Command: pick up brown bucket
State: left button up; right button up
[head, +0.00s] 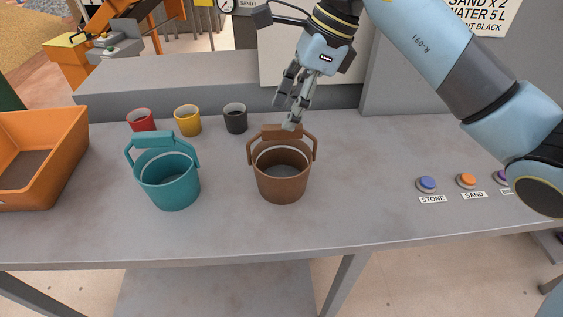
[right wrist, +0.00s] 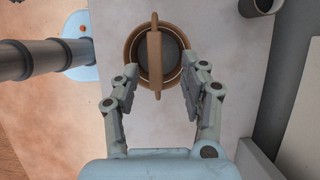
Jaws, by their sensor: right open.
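The brown bucket (head: 282,182) stands upright on the grey table with its handle raised. In the right wrist view the bucket (right wrist: 134,45) is seen from above, its handle (right wrist: 154,58) crossing the opening. My right gripper (head: 290,116) is above and behind the bucket in the head view, close to the top of the handle. In the right wrist view my right gripper (right wrist: 158,88) is open, its two fingers spread on either side of the handle's near end. Whether a finger touches the handle cannot be told. My left gripper is not in view.
A teal bucket (head: 170,182) stands left of the brown one. Red (head: 141,121), yellow (head: 188,121) and black (head: 235,119) cups stand behind. An orange crate (head: 66,165) is at the left. Stone (head: 426,184) and sand (head: 466,180) buttons are at the right. The table front is clear.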

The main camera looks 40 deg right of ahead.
aim_at(282, 137)
jog(key=x, duration=0.2)
jog(key=p+x, duration=0.1)
jog(key=x, duration=0.1)
jog(key=shift+s, duration=0.35)
jog(key=shift+w+a+f, duration=0.1)
jog(key=shift+a+f, duration=0.05)
jog(key=shift+f, duration=0.3)
grip_shut()
jog(key=shift+r, duration=0.1)
